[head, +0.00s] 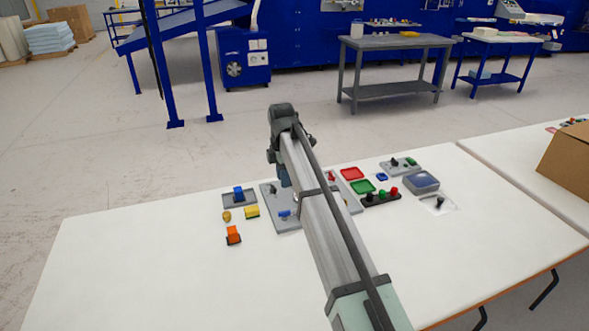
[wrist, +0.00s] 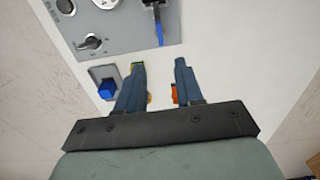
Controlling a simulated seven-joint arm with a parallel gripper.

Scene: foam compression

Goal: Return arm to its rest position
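My gripper (wrist: 159,66) shows in the wrist view with its two blue-grey fingers apart and nothing between them. It hangs above the white table (head: 130,260). In the head view my arm stretches from the lower right to the middle of the table and hides most of the gripper; a bluish finger part (head: 284,177) shows beside the arm. A yellow block (head: 252,212) and an orange block (head: 233,235) lie on the table left of the arm. In the wrist view a bit of the orange block (wrist: 175,93) shows beside the right finger.
A grey panel (head: 268,195) with knobs and a blue lever lies under the arm. A blue block (head: 239,193) sits on a dark plate left of it. The table's left part is clear.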

